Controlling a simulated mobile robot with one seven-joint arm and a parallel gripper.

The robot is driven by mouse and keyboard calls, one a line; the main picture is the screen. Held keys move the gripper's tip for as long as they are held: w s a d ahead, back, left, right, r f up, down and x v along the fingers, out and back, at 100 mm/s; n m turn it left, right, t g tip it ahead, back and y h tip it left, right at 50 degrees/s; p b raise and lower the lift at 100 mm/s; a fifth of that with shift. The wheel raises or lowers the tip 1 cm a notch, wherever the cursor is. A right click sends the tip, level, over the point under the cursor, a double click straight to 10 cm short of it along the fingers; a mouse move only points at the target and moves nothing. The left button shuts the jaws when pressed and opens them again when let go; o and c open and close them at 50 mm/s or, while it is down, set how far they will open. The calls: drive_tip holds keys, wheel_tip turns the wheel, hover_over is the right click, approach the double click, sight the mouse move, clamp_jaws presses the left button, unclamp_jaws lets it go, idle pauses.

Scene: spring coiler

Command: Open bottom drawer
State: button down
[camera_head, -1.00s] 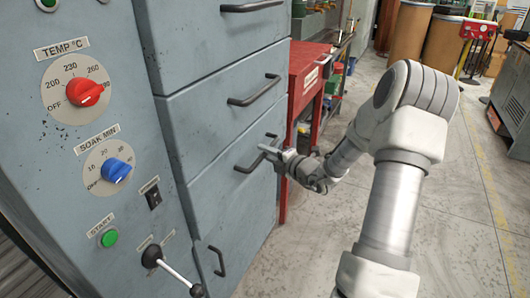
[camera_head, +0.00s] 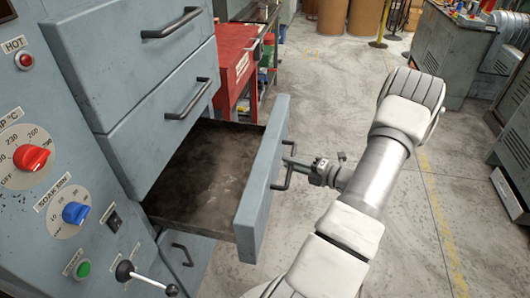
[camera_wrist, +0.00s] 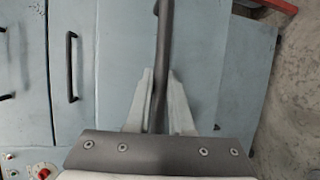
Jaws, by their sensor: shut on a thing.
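The bottom drawer (camera_head: 262,185) of the grey-blue cabinet is pulled well out. Its inside looks empty, with a dark stained floor. My gripper (camera_head: 291,161) is at the dark bar handle (camera_head: 282,184) on the drawer's front. In the wrist view, the two fingers of my gripper (camera_wrist: 158,105) stand on either side of the handle (camera_wrist: 163,45), shut on it. The exact contact is partly hidden by the fingers.
Two closed drawers (camera_head: 155,65) sit above the open one. Below is a closed door with a vertical handle (camera_head: 182,254). A control panel with a red knob (camera_head: 31,157) and a lever (camera_head: 125,271) is at left. A red cabinet (camera_head: 237,60) stands behind. Floor (camera_head: 440,220) at right is clear.

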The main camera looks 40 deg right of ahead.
drive_tip(key=s+d, duration=0.1)
drive_tip(key=s, duration=0.1)
drive_tip(key=s+d, duration=0.2)
drive_tip(key=shift+p, duration=0.3)
drive_tip(key=c, duration=0.8)
unclamp_jaws()
drive_tip(key=shift+w, duration=0.1)
drive_tip(key=p+v, duration=0.1)
drive_tip(key=v, duration=1.6)
drive_tip(key=shift+s+p, duration=0.25)
drive_tip(key=shift+p, duration=0.05)
drive_tip(key=shift+d, duration=0.1)
